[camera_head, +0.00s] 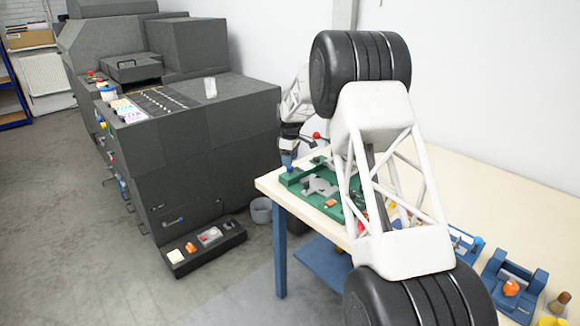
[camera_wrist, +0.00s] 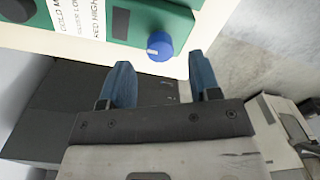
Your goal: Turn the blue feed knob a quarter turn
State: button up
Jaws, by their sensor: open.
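The blue feed knob (camera_wrist: 160,46) sits at the edge of a green fixture in the wrist view, with a short white mark on its face. My gripper (camera_wrist: 163,72) is open and empty, its two blue fingers spread. In the picture the knob shows just beyond the fingertips, in line with the gap between them. I cannot tell the remaining depth; no contact shows. In the head view the green fixture (camera_head: 293,177) lies at the table's left end. My arm hides part of it there, and I cannot make out the knob.
A pale worktable (camera_head: 500,185) carries the fixture and a blue fixture (camera_head: 527,283) with an orange knob. A large dark grey machine (camera_head: 210,140) stands to the left. A black control box (camera_head: 205,250) and a grey bin (camera_head: 261,210) are on the floor.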

aim_at(290, 170)
jog(key=shift+f, duration=1.65)
jog(key=c, duration=0.9)
